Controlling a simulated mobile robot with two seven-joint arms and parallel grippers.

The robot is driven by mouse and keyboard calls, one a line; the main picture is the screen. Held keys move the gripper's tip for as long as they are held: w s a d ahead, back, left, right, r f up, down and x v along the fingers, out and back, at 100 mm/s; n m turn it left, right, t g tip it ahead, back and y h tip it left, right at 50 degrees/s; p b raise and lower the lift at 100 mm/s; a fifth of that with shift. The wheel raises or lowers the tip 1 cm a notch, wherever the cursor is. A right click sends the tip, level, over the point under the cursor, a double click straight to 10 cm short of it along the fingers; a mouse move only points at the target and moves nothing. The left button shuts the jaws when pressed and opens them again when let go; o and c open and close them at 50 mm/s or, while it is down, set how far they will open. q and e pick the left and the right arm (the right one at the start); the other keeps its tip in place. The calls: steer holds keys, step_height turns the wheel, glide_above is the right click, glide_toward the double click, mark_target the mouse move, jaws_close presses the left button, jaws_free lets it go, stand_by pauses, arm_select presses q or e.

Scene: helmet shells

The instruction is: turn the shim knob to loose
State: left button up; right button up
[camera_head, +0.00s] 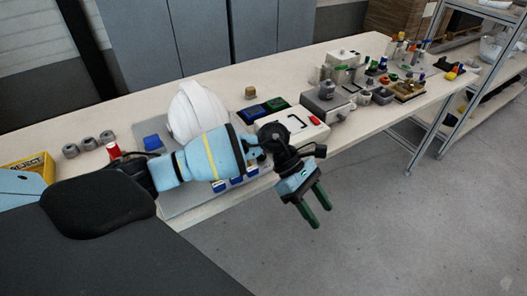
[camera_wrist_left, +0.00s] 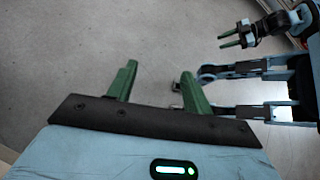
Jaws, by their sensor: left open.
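I cannot make out a shim knob for certain in either view. A white helmet shell (camera_head: 197,108) stands on the bench behind my left arm, which hides part of the bench there. My left gripper (camera_head: 321,216) is open and empty, out over the floor in front of the bench edge, fingers pointing down. The left wrist view shows its two green fingers (camera_wrist_left: 159,70) apart with only floor between them. My right gripper (camera_wrist_left: 222,41) shows small at the upper right of that view, its two fingers apart and nothing between them.
The long bench (camera_head: 125,125) carries a white box with a red mark (camera_head: 305,127), blue (camera_head: 254,111) and green (camera_head: 277,104) trays, a grey machine (camera_head: 327,100) and several small parts. A yellow reject bin (camera_head: 35,166) is at left. A metal shelf (camera_head: 455,95) stands at right. The floor in front is clear.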

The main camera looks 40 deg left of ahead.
arm_select(q)
steer(key=w+a+r+m+y, duration=0.1)
steer(key=w+a+r+y, duration=0.1)
steer(key=a, duration=0.5)
steer(key=w+a+r+m+t+y+b, duration=0.1)
steer(key=w+a+r+y, duration=0.2)
steer(key=a, duration=0.4)
steer(key=w+a+r+m+y, duration=0.1)
steer(key=w+a+r+y, duration=0.1)
steer(key=a+y, duration=0.3)
steer(key=shift+w+a+r+t+b, duration=0.2)
steer(key=shift+w+a, duration=0.1)
steer(key=shift+a, duration=0.45)
steer(key=shift+w+a+r+t+b, duration=0.1)
steer(key=shift+w+a+r+b, duration=0.15)
steer(key=shift+a, duration=0.5)
steer(key=shift+d+f, duration=0.1)
steer(key=shift+f, duration=3.9)
arm_select(e)
steer(key=shift+s+a+f, duration=0.1)
steer(key=shift+s+f, duration=0.15)
steer(key=shift+f, duration=0.3)
steer(key=shift+s+f, duration=0.2)
steer(key=shift+f, duration=0.3)
arm_select(q)
steer(key=c, duration=1)
arm_select(e)
steer(key=shift+w+r, duration=0.15)
